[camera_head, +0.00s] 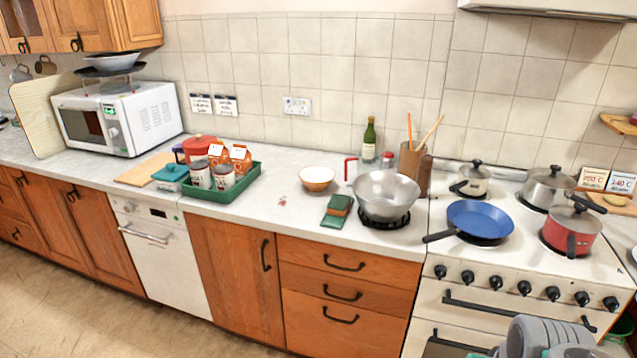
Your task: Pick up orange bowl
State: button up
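The orange bowl (317,179) stands upright on the white countertop, in the middle of the view. Its outside is orange-brown and its inside is pale. It stands apart from the things around it, between the green tray and the metal wok. A grey part of my own arm shows at the bottom right corner, in front of the stove. My gripper's fingers cannot be made out in this view.
A green tray (192,196) with cartons and cans stands left of the bowl. A metal wok (386,188) and a green-and-brown sponge (337,211) are to the right. A blue pan (481,218) and several pots stand on the stove. The counter in front of the bowl is mostly clear.

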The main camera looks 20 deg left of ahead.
aim_at(316, 178)
jog(key=u, duration=1.15)
jog(key=i, duration=1.6)
jog(key=u, duration=1.25)
jog(key=i, duration=0.25)
jog(key=u, duration=0.3)
